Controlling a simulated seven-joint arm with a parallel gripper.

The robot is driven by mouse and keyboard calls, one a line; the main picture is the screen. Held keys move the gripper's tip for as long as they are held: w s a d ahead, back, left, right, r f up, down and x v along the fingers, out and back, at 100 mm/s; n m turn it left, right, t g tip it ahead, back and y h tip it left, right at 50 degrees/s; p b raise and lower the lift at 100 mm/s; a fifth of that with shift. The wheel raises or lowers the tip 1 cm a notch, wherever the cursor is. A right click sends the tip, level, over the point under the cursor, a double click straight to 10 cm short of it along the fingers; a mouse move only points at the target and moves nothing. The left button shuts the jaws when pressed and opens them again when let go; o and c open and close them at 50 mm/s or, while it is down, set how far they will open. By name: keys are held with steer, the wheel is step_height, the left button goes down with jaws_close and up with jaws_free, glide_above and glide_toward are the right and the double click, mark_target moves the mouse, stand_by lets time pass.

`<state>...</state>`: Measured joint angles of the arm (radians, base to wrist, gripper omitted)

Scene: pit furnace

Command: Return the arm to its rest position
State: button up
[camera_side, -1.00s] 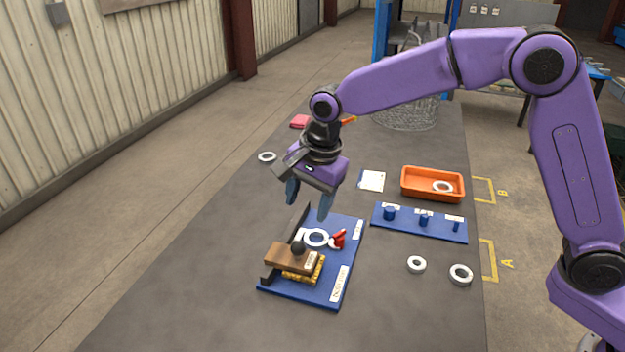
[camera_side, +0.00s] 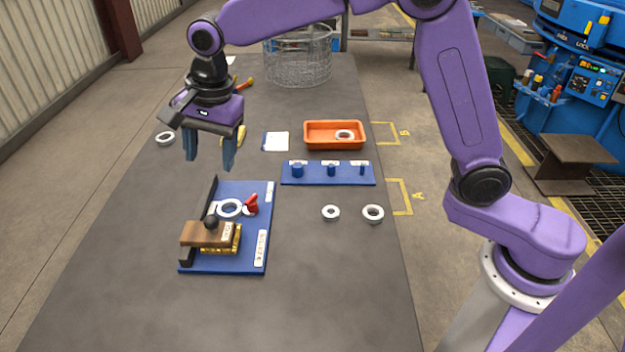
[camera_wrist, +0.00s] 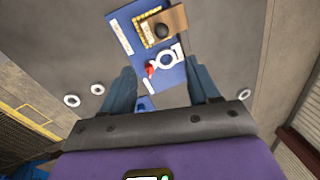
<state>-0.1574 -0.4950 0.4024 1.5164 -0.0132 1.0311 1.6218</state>
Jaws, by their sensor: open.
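My gripper (camera_side: 208,155) is open and empty, with its two blue fingers pointing down above the grey table (camera_side: 315,300). In the side view it hangs above and behind the blue fixture board (camera_side: 226,264). The board carries a white ring (camera_side: 231,208), a red clamp-like part (camera_side: 251,204) and a brown block with a dark round knob (camera_side: 210,232). In the wrist view the fingers (camera_wrist: 165,90) are spread apart, with the board (camera_wrist: 128,40) beyond them and nothing between the tips that I can see held.
A blue peg board (camera_side: 328,180) with three pegs stands to the right. An orange tray (camera_side: 315,144) behind it holds a ring. Loose rings (camera_side: 331,212) lie near the right edge, another (camera_side: 165,138) at the left. A wire basket (camera_side: 298,60) stands at the back. The front table area is clear.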

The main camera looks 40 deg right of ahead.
steer(key=s+d+f+n, duration=0.1)
steer(key=s+d+n, duration=0.6)
steer(key=s, duration=0.3)
steer(key=s+d+f+n+g, duration=0.1)
steer(key=s+d+f+n, duration=0.1)
steer(key=s+d+n, duration=0.6)
steer(key=s+d+f+n, duration=0.1)
steer(key=s+d+n, duration=0.7)
steer(key=s, duration=0.6)
steer(key=shift+f+n+g+h, duration=0.25)
steer(key=shift+n+g+h, duration=0.05)
steer(key=shift+h, duration=0.1)
steer(key=shift+w+d, duration=0.1)
stand_by(0.5)
